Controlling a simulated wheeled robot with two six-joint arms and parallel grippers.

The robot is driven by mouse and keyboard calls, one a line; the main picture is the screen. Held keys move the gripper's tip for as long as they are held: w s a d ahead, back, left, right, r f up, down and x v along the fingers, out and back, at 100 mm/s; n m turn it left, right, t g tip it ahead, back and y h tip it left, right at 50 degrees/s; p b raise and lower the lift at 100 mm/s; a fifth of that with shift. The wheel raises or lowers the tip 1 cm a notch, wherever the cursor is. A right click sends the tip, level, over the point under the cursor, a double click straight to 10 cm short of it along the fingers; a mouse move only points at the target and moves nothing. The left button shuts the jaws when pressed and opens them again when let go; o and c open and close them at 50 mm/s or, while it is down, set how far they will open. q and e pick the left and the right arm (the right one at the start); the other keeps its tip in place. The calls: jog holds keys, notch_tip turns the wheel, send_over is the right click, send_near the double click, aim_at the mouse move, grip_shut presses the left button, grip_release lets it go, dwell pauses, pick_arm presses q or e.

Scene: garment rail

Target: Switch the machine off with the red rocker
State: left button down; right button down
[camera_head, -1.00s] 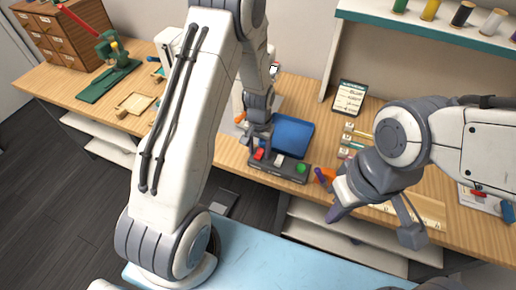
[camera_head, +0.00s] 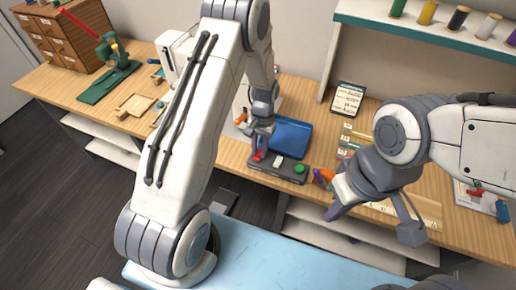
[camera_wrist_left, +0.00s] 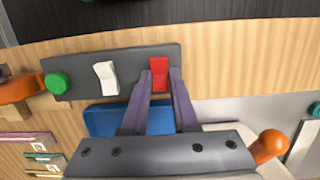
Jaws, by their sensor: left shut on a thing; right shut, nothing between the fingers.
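The red rocker (camera_wrist_left: 159,75) sits on the dark control box (camera_wrist_left: 130,65), beside a white rocker (camera_wrist_left: 105,78) and a green button (camera_wrist_left: 57,84). My left gripper (camera_head: 259,154) is down at the box's left end in the head view. In the left wrist view its two purple fingers (camera_wrist_left: 160,78) are on either side of the red rocker and closed on it. The rocker's tilt is hard to tell. My right gripper (camera_head: 319,174) is shut and empty, to the right of the box in the head view; its fingers are small and partly hidden.
A blue tray (camera_head: 292,137) lies just behind the box. An orange object (camera_head: 326,177) lies close to the box's right end. A card stand (camera_head: 347,98) is further back. A green press (camera_head: 110,75) and wooden drawers (camera_head: 60,38) stand at the left.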

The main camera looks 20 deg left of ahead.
pick_arm(q)
jog(key=c, duration=0.7)
grip_release()
jog(key=shift+r, duration=0.1)
jog(key=r, duration=0.3)
jog(key=w+r+b, duration=0.1)
jog(key=r, duration=0.6)
jog(key=shift+w+r, duration=0.1)
jog(key=shift+w, duration=0.3)
jog(key=shift+d, duration=0.1)
